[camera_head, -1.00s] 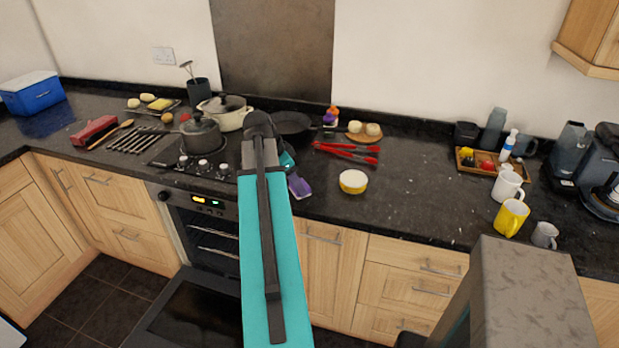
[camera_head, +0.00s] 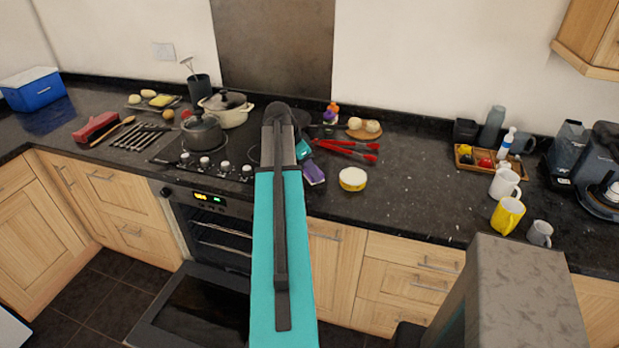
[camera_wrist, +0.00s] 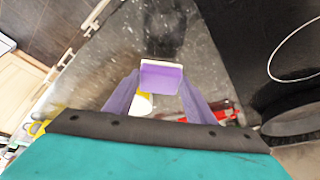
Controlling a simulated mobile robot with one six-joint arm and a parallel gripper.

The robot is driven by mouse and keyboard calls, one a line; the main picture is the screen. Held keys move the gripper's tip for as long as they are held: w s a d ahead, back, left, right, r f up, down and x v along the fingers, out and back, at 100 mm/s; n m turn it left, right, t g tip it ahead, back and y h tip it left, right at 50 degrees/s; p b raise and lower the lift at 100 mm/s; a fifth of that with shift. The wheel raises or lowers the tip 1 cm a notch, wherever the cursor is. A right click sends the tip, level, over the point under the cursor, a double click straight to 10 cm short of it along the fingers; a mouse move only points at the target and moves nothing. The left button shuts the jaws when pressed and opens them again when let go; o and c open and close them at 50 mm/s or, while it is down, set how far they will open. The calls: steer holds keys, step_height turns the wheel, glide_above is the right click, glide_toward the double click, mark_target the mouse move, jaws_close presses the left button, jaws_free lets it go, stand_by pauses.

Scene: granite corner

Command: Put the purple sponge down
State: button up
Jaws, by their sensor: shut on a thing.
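The purple sponge (camera_wrist: 161,77) is clamped between the two fingertips of my gripper (camera_wrist: 160,88) in the wrist view, with a pale layer along its far edge. In the head view the sponge (camera_head: 313,173) shows as a small purple patch at the end of my teal arm, over the counter (camera_head: 400,205) just right of the hob. My arm hides most of the gripper there. The wrist view shows dark speckled countertop beyond the sponge. I cannot tell whether the sponge touches the counter.
Red tongs (camera_head: 350,150) lie behind and right of the gripper. A yellow-sided round tub (camera_head: 352,179) stands close on the right. A hob with a grey pot (camera_head: 202,132) is on the left. Bare counter extends right of the tub toward the mugs (camera_head: 507,214). The oven door (camera_head: 195,305) hangs open below.

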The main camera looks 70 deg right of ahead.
mark_target(308, 173)
steer(key=shift+f, duration=0.1)
steer(key=shift+f+p, duration=0.9)
steer(key=shift+f, duration=0.75)
steer(key=shift+f, duration=0.15)
steer(key=o, duration=1.1)
steer(key=shift+r, duration=0.25)
steer(key=b+v, duration=0.3)
steer(key=v, duration=0.9)
steer(key=shift+f, duration=0.15)
